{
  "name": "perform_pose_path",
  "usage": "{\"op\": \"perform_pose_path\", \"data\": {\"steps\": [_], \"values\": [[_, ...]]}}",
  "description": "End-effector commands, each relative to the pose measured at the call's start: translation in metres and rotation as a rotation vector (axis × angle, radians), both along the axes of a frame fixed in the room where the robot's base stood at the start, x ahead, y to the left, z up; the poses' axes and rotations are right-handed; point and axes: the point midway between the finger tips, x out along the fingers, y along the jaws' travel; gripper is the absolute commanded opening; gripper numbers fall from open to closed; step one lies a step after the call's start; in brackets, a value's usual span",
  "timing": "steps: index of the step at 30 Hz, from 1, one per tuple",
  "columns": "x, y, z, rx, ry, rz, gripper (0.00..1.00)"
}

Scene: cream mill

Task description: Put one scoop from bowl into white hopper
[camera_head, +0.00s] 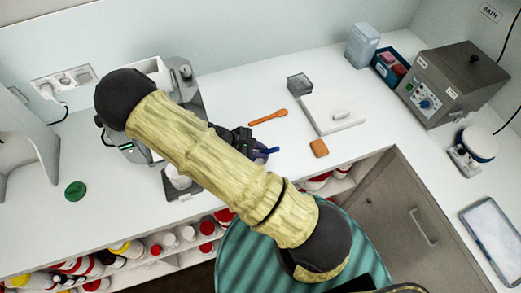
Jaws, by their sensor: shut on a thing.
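My gripper (254,148) is dark and sits over the counter beside the mill, partly behind my arm. It is shut on a slim blue thing (267,150), which looks like the scoop's handle. The rest of it is hidden, so I cannot tell whether it carries anything. The mill (187,90) stands left of my gripper, largely covered by my arm. A white open-topped box (153,68), which looks like the hopper, shows at its top. A white jar (178,178) stands at the mill's front. I cannot make out a bowl; my arm may hide it.
An orange spatula (267,117), a small grey square dish (299,84), a white board (333,110) and an orange-brown block (319,148) lie to the right. A grey bath unit (452,80) stands at the back right. A green lid (75,191) lies left.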

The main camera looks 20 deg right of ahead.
Motion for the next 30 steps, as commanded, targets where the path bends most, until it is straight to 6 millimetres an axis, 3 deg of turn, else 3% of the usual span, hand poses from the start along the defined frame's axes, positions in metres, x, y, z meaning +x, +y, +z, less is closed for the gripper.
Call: {"op": "perform_pose_path", "data": {"steps": [30], "values": [[-0.001,-0.001,0.056,-0.003,0.002,-0.002,0.00]]}}
